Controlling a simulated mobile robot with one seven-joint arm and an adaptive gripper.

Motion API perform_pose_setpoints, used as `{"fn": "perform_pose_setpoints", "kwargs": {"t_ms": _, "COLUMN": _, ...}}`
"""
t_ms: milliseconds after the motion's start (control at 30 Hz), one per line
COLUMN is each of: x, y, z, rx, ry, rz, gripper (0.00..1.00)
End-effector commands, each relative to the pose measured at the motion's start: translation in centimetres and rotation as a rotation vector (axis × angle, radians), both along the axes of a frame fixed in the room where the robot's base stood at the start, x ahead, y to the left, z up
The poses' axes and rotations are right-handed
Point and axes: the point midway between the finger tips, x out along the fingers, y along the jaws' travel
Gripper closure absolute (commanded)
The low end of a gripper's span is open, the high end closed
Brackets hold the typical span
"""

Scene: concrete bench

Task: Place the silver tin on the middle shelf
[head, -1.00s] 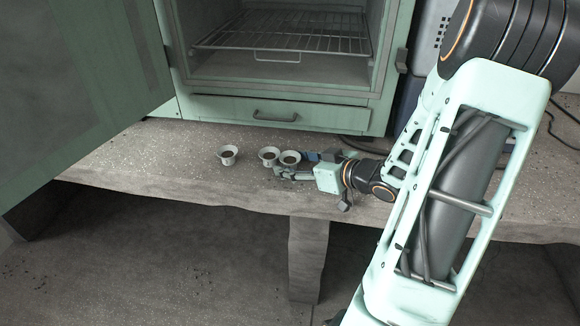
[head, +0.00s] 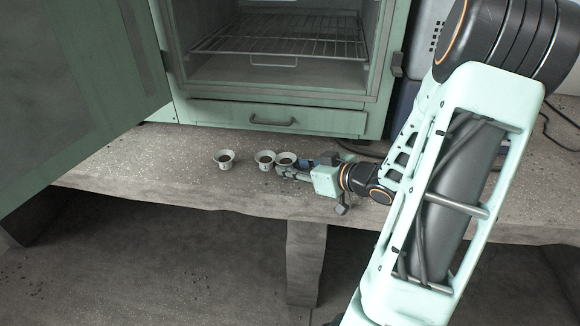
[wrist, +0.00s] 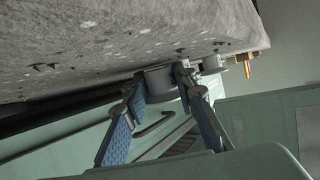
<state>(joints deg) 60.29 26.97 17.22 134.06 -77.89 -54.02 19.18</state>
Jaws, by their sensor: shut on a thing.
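My gripper (head: 283,169) reaches in low from the right and is shut on the right tin, which still looks to be at bench level. In the wrist view this held tin (wrist: 160,83) sits between the blue-padded fingertips (wrist: 160,79); another tin (wrist: 211,63) shows beyond it. A wire shelf (head: 285,42) spans the open green cabinet; other shelf levels are out of view.
The cabinet door (head: 75,85) hangs open on the left. A drawer front with a handle (head: 272,122) is below the chamber. The bench (head: 140,170) is clear left of the tins. Dark cables (head: 550,135) lie at the right.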

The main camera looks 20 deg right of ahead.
Motion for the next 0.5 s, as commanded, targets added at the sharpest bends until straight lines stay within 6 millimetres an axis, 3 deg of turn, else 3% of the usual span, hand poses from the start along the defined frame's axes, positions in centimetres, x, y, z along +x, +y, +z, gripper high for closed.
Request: {"fn": "perform_pose_setpoints", "kwargs": {"t_ms": 500, "x": -0.5, "y": 0.1, "z": 4.4, "rx": 0.0, "ry": 0.001, "rz": 0.0, "gripper": 1.0}}
